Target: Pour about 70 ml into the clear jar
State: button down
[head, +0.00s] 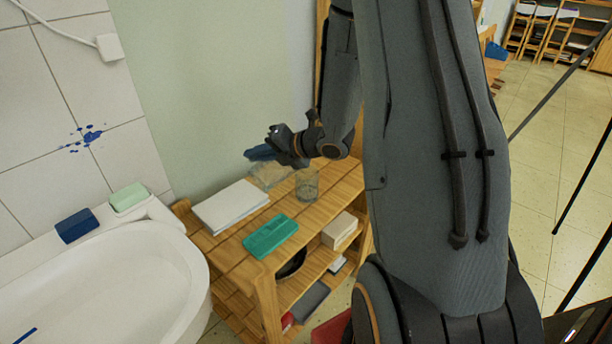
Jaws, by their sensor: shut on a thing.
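The clear jar (307,186) stands upright on the top of the wooden shelf unit, toward its back right. My gripper (274,148) is above the shelf top, up and to the left of the jar in the picture. It is shut on a dark blue thing (258,153) whose shape is mostly hidden by the gripper. I cannot tell whether this is a vessel, how far it is tilted or whether it holds liquid. No stream shows, and I cannot make out a level in the jar.
The wooden shelf (228,247) also bears a white paper stack (231,206), a green box (270,236) and a see-through flat thing (268,175) below the gripper. A white sink (110,285) is at left, with a blue block (77,226) and a pale green block (128,197) on its rim.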

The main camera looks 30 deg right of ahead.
aim_at(249, 174)
jog(key=shift+w+a+f+n+g+h+b, duration=0.15)
jog(key=shift+f+h+b, duration=0.1)
jog(key=shift+f, duration=0.15)
jog(key=shift+s+a+f+n+g+h+b, duration=0.1)
jog(key=shift+a+f+n+h+b, duration=0.15)
jog(key=shift+f, duration=0.2)
jog(key=shift+w+a+f+n+g+h+b, duration=0.1)
jog(key=shift+f+h+b, duration=0.1)
jog(key=shift+f+b, duration=0.15)
jog(key=shift+f, duration=0.1)
dwell(1.0)
jog(key=f+b, duration=0.1)
jog(key=a+f+h+b, duration=0.1)
jog(key=b, duration=0.1)
jog(key=f+n+b, duration=0.1)
jog(key=shift+a+b, duration=0.35)
jog(key=a+f+h+b, duration=0.1)
jog(key=b, duration=0.3)
jog(key=a+n+h+b, duration=0.1)
jog(key=b, duration=0.3)
jog(key=a+f+n+h+b, duration=0.1)
jog(key=b, duration=0.4)
jog(key=shift+w+a+f+g+h, duration=0.3)
jog(key=shift+g, duration=0.05)
jog(key=shift+b, duration=0.35)
jog(key=shift+a+f+b, duration=0.2)
jog(key=shift+f+b, duration=0.15)
jog(key=shift+b, duration=0.8)
